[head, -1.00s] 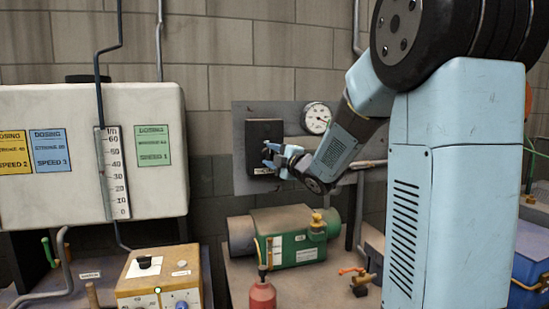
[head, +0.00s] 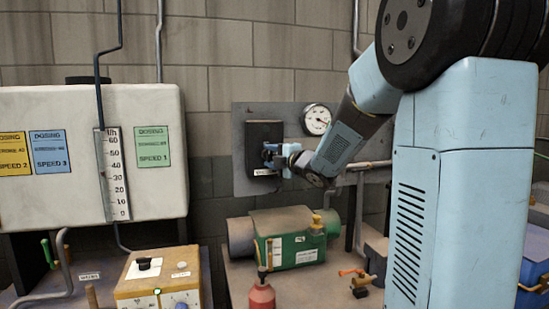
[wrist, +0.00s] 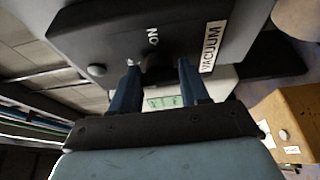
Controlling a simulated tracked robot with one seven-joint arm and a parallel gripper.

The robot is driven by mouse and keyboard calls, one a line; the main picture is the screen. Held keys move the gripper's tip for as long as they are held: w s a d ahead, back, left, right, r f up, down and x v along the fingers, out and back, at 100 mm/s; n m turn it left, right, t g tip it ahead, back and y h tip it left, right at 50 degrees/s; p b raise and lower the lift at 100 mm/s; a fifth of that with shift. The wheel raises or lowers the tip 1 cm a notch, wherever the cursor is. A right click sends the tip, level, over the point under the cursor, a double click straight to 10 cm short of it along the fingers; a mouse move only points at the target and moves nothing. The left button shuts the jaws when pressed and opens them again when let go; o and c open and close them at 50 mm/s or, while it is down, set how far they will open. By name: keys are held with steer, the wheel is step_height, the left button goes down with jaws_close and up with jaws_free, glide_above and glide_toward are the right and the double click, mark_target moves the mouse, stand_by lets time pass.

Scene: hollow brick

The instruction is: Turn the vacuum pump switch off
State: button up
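The vacuum switch is a black box (head: 262,133) on the grey wall panel, with a white label at its lower edge. In the wrist view the box (wrist: 115,40) shows "ON" lettering, and its "VACUUM" label (wrist: 213,47) is readable. A small dark switch part (wrist: 152,60) shows between my fingertips, partly hidden, and its exact position is unclear. My gripper (head: 271,152) is at the front of the box in the head view. In the wrist view its two blue fingers (wrist: 158,68) are apart, one on each side of the switch part; I cannot tell whether they touch it.
A pressure gauge (head: 317,119) and a pipe are right of the box on the panel. A green pump (head: 292,240) and a red bottle (head: 262,296) stand below. A white tank (head: 70,190) is at left, above a yellow control box (head: 130,288).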

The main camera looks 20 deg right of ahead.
steer(key=o, duration=0.5)
steer(key=shift+a+f, duration=0.15)
steer(key=shift+c, duration=0.2)
steer(key=v, duration=1.3)
steer(key=shift+s, duration=0.35)
steer(key=shift+d, duration=0.25)
